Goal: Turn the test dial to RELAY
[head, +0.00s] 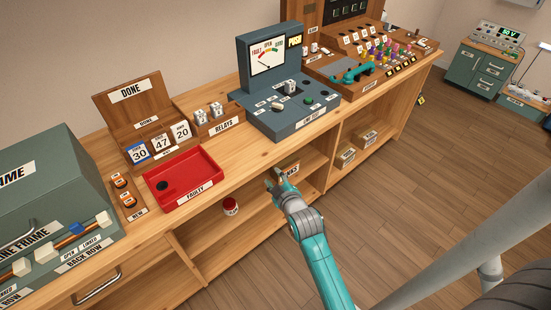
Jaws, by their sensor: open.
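The grey-green line test unit (243,98) stands on the bench, with an upright meter (268,54) behind its sloped panel. A pale knob, which looks like the test dial (278,106), sits on the left of the panel among small labels. The labels are too small to read, so I cannot tell its setting. My gripper (278,179) is open, in front of the bench and below its top, well apart from the knob. Its fingertips are small and partly hidden by the wrist. I see nothing held in it.
A red FAULTY tray (183,182), the RELAYS box (218,121) and the wooden DONE rack (143,113) stand left of the unit. A switchboard with a teal handset (355,73) stands to the right. The bench's front edge (250,143) lies between my gripper and the unit.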

